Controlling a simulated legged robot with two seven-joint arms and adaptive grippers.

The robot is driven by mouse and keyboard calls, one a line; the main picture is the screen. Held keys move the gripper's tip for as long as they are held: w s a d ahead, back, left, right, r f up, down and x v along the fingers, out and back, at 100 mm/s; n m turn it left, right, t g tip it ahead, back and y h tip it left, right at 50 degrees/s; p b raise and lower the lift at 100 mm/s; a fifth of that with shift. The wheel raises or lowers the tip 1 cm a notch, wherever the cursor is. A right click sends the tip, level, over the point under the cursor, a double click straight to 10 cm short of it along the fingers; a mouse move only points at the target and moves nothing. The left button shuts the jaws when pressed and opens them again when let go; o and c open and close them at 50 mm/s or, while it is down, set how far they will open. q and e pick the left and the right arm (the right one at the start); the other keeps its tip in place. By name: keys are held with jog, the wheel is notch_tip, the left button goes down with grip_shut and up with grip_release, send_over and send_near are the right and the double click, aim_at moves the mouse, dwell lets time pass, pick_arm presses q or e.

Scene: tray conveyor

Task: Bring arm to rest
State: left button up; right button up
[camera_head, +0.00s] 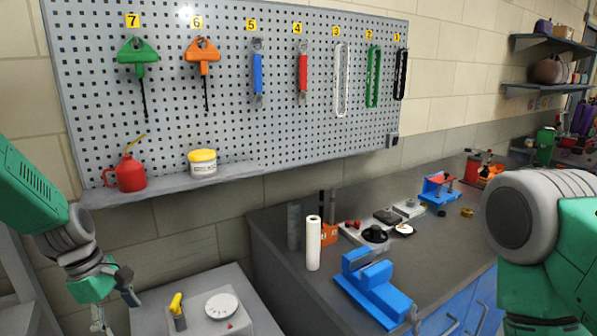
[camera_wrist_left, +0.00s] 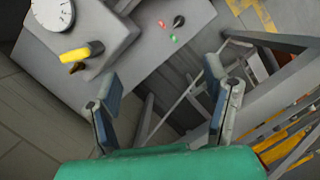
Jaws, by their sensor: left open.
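My left arm comes in from the left in the head view, and its gripper (camera_head: 115,309) hangs low at the bottom left, beside the grey cabinet. In the left wrist view the left gripper (camera_wrist_left: 162,88) has its two fingers spread wide with nothing between them. Past the fingers are the grey cabinet's side and some metal framing. My right arm shows at the right edge of the head view as a green and grey link; its gripper is out of view.
A grey cabinet (camera_head: 150,309) bears a yellow-handled switch (camera_head: 177,307) and a white dial (camera_head: 221,306), close to the left gripper. A pegboard (camera_head: 215,120) with hanging tools fills the wall. A workbench (camera_head: 290,262) holds a blue vise (camera_head: 375,288) and a white roll (camera_head: 313,243).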

pick_arm(q)
jog(key=s+d+f+m+y+b, duration=0.1)
jog(key=s+f+m+y+b, duration=0.15)
jog(key=s+f+m, duration=0.5)
jog(key=s+d+f+m+y+b, duration=0.15)
jog(key=s+f+b, duration=0.25)
jog(key=s+f, duration=0.75)
jog(key=s+d+f+m+h+b, duration=0.1)
jog(key=s+d+f+m+b, duration=0.3)
jog(key=s+f+m, duration=0.5)
jog(key=shift+s+f+m+t+b, duration=0.3)
jog(key=shift+s+f+m, duration=0.1)
jog(key=shift+s+f, duration=0.55)
jog(key=shift+w, duration=0.1)
